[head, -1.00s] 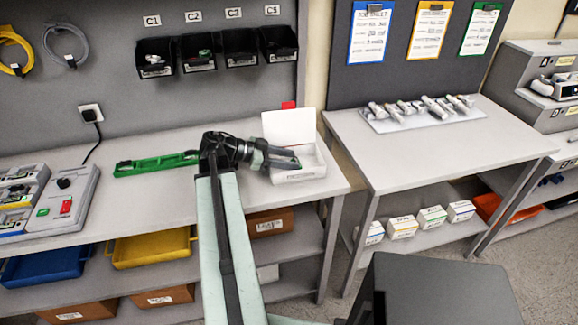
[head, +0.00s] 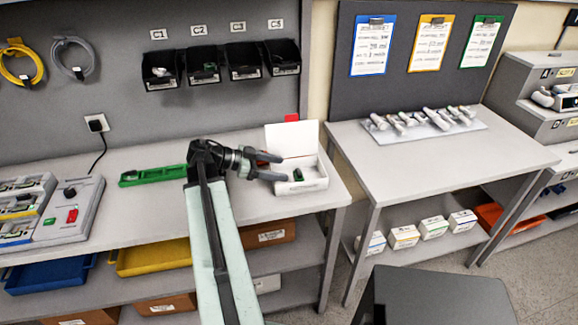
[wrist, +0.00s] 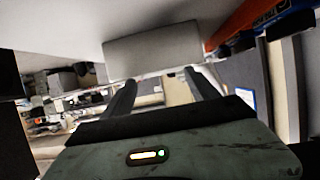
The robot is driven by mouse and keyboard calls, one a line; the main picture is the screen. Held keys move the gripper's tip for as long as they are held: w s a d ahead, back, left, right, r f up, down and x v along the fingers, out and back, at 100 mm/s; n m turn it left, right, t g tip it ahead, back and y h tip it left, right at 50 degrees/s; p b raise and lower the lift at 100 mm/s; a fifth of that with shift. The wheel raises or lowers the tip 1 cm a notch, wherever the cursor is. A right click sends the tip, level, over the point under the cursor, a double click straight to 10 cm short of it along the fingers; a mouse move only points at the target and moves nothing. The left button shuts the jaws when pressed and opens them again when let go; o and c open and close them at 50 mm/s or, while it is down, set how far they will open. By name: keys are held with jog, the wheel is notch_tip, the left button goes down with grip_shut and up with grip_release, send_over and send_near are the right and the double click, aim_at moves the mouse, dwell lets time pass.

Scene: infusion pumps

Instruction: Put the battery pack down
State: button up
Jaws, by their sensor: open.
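A small green and dark piece, which looks like the battery pack (head: 298,174), lies inside an open white box (head: 308,185) on the left bench. The box's lid (head: 291,139) stands up at the back. My gripper (head: 282,167) is open, its two dark fingers spread at the left side of the box, apart from the pack. In the wrist view my open fingers (wrist: 162,78) have nothing visible between them but a pale panel beyond. The pack does not show clearly in the wrist view.
A green tray (head: 153,176) lies left of my arm. A grey unit with red and green buttons (head: 72,212) stands farther left. Black bins (head: 206,67) hang on the wall. The right bench holds a white mat (head: 385,136) with several pale devices.

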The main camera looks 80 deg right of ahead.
jog(key=p+v, duration=0.2)
jog(key=v, duration=0.5)
jog(key=shift+w+r, duration=0.1)
